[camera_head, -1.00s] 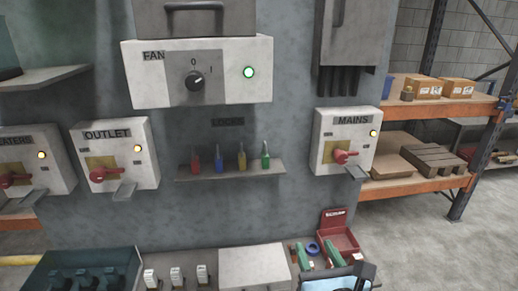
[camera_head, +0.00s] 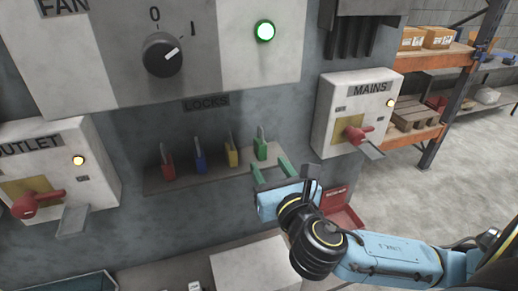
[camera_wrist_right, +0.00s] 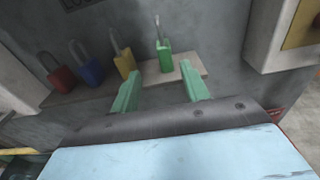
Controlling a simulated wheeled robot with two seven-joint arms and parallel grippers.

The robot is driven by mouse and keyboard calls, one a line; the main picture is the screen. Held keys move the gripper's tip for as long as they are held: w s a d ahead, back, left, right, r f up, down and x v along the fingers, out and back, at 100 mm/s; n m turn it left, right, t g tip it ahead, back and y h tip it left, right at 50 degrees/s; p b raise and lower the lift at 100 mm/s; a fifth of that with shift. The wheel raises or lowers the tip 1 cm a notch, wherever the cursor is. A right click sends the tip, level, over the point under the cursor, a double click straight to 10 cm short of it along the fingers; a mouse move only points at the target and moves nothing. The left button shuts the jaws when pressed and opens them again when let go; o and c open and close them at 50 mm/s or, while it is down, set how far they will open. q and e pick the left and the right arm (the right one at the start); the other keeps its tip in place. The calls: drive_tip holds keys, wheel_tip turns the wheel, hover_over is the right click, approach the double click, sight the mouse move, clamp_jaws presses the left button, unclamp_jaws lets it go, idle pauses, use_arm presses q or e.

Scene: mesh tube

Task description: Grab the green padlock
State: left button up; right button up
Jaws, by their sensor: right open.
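The green padlock (camera_head: 260,149) stands upright at the right end of a small grey shelf under the LOCKS label. It also shows in the right wrist view (camera_wrist_right: 165,59), with its shackle up. My right gripper (camera_head: 271,172) is open and empty. Its two green fingers point at the shelf, just in front of and a little below the green padlock. In the right wrist view the padlock lies beyond the fingertips (camera_wrist_right: 159,86), between their lines and apart from them. My left gripper is not in view.
Yellow (camera_head: 232,155), blue (camera_head: 201,162) and red (camera_head: 168,167) padlocks stand to the left on the shelf (camera_head: 190,183). The MAINS box (camera_head: 336,105) with a red handle is on the wall to the right. The FAN panel (camera_head: 225,60) is above.

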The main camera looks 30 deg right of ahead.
sight(263, 150)
drive_tip(key=x, duration=0.3)
drive_tip(key=shift+w+r, duration=0.1)
drive_tip(key=shift+r, duration=0.1)
drive_tip(key=shift+p+x, duration=0.4)
drive_tip(key=shift+x, duration=0.4)
drive_tip(key=x, duration=0.3)
drive_tip(key=shift+w+d+r+p, duration=0.15)
drive_tip(key=shift+w+d+p, duration=0.15)
drive_tip(key=shift+d, duration=0.2)
drive_tip(key=shift+w, duration=0.2)
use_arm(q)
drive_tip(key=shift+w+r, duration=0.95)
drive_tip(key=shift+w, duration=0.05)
use_arm(e)
clamp_jaws()
